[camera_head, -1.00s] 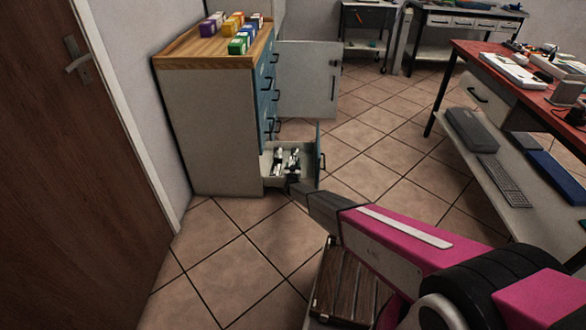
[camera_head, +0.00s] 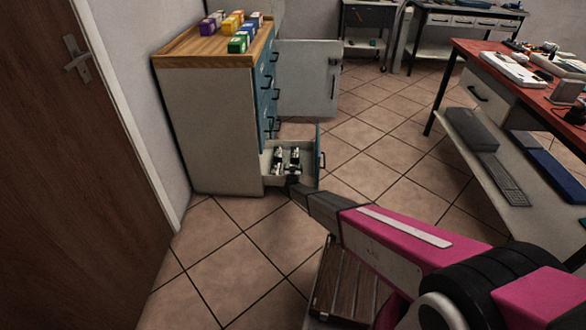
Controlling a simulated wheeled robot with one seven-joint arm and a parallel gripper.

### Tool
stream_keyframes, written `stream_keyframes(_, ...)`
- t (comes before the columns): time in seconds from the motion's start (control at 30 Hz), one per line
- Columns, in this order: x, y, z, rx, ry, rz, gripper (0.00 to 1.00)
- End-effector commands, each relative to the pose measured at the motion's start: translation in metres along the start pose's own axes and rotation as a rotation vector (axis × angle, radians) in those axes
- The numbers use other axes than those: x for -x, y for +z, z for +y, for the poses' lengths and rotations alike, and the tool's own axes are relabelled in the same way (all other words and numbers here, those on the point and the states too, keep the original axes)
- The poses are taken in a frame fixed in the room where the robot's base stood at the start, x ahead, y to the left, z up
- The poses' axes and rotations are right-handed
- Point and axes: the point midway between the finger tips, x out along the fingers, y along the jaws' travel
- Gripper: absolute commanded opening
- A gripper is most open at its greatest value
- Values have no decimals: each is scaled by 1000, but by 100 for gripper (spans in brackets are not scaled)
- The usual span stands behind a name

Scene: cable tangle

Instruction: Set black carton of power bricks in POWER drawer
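The bottom drawer (camera_head: 307,178) of the cabinet is pulled open. Black and white items (camera_head: 286,160) lie inside it, too small to identify. No label can be read, so I cannot tell whether this is the POWER drawer. My gripper (camera_head: 291,183) is at the front left edge of this drawer, low over the floor. Its fingers are small and dark here, and I cannot tell whether they are open or hold anything. I cannot make out a black carton for certain.
Small coloured boxes (camera_head: 236,30) stand on the wooden cabinet top (camera_head: 183,55). A cabinet door (camera_head: 307,85) hangs open behind the drawer. A red-topped bench (camera_head: 480,60) with a lower shelf stands at the right. The tiled floor (camera_head: 370,135) between is clear.

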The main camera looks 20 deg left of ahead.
Motion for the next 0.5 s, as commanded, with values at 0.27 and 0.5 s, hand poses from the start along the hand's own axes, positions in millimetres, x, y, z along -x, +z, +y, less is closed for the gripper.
stream_keyframes(0.27, 0, 0, 0, 0, 0, 0, 87)
stream_keyframes(0.5, 1, -15, 0, 1, 0, 0, 87)
